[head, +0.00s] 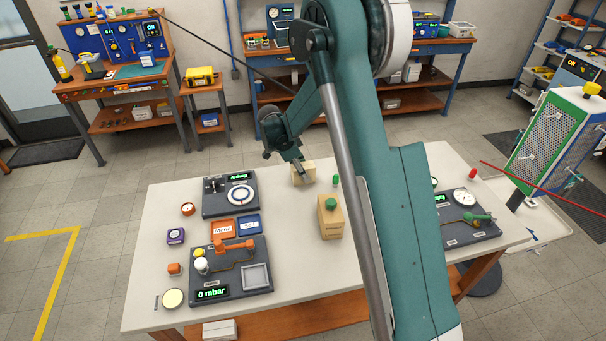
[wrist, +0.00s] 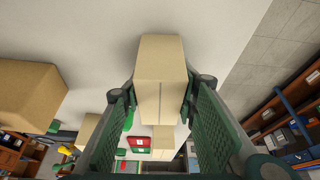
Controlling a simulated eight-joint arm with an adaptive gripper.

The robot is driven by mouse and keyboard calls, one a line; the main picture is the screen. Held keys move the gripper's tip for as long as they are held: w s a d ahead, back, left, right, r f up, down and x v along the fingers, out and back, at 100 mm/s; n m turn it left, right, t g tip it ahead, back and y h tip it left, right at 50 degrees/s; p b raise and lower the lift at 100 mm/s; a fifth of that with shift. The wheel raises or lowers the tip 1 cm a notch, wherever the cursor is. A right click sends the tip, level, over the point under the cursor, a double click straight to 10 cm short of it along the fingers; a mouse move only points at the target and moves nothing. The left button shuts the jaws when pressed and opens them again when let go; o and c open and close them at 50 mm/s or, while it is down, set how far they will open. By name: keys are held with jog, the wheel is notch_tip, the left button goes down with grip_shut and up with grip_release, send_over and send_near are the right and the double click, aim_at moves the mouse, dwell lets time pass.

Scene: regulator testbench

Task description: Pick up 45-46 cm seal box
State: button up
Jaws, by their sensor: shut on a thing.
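A plain tan box (head: 303,174) is at the far side of the white table in the head view. My gripper (head: 297,167) reaches down to it from the left and behind. In the wrist view the tan box (wrist: 160,62) sits between the two green-padded fingers, which press on its sides, so my gripper (wrist: 158,100) is shut on it. No label on this box can be read, and I cannot tell whether it touches the table.
On the white table (head: 160,215), a dark console with a dial (head: 230,194), a gauge console reading 0 mbar (head: 232,272) and orange and blue trays (head: 236,227) lie left. Another gauge console (head: 463,215) is right. In the wrist view a large tan box (wrist: 28,92) is close at left.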

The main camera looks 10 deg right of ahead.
jog(key=shift+r, duration=5.05)
jog(key=shift+d+p, duration=0.1)
jog(key=shift+p, duration=0.2)
